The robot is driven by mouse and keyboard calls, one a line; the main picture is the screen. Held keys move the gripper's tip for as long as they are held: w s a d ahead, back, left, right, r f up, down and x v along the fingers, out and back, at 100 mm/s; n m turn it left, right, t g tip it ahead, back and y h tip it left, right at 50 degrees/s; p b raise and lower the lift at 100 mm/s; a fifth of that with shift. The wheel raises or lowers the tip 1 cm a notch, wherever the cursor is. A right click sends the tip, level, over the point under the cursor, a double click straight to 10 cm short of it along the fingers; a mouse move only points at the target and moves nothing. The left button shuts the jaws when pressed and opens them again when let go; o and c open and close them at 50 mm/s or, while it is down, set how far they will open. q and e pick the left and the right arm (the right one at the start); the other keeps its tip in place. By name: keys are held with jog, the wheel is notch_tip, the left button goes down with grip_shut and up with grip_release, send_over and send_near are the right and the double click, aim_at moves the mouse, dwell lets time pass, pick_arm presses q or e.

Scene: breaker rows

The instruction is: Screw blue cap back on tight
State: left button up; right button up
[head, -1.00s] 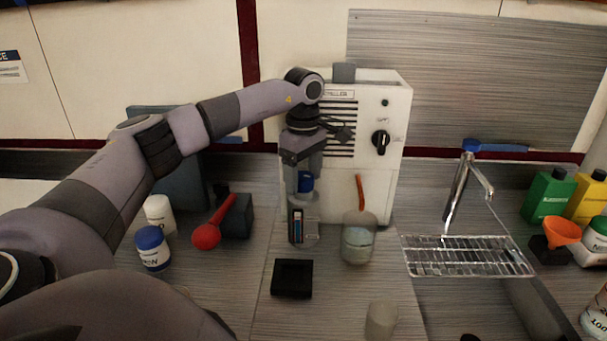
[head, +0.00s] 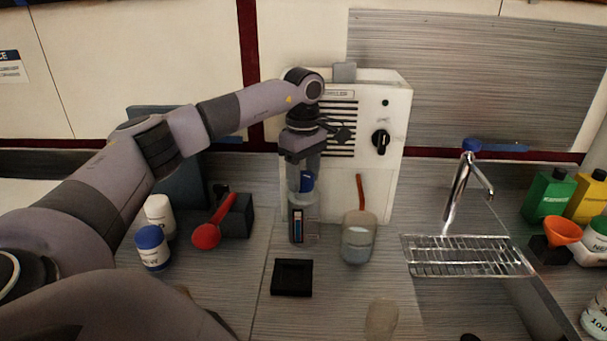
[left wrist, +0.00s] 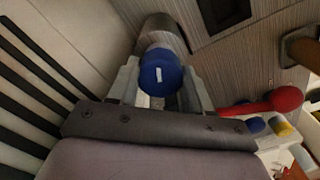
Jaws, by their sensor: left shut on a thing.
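The blue cap (head: 307,183) is between the fingers of my left gripper (head: 304,188), in front of the white machine. In the left wrist view the round blue cap (left wrist: 160,72) with a white mark lies between the two grey fingers of the left gripper (left wrist: 160,88), which is shut on it. A bottle (head: 297,226) with a dark label stands upright directly below the cap. A grey rounded body (left wrist: 160,33) shows past the cap in the wrist view. The cap's seating on the neck cannot be told. My right gripper is not in view.
The white machine (head: 390,185) stands close behind. A beaker (head: 358,245) with an orange-red rod stands right of the bottle, and a black square tray (head: 291,278) lies in front. A red ladle-like tool (head: 207,236) and white containers are at left. A wire rack (head: 467,258) is at right.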

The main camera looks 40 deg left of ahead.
pick_arm(q)
jog(key=shift+m, duration=0.8)
jog(key=o, duration=1)
jog(key=shift+o, duration=0.2)
jog(key=shift+r+b, duration=0.35)
jog(key=shift+r, duration=3.25)
jog(key=shift+s+d+f, duration=0.1)
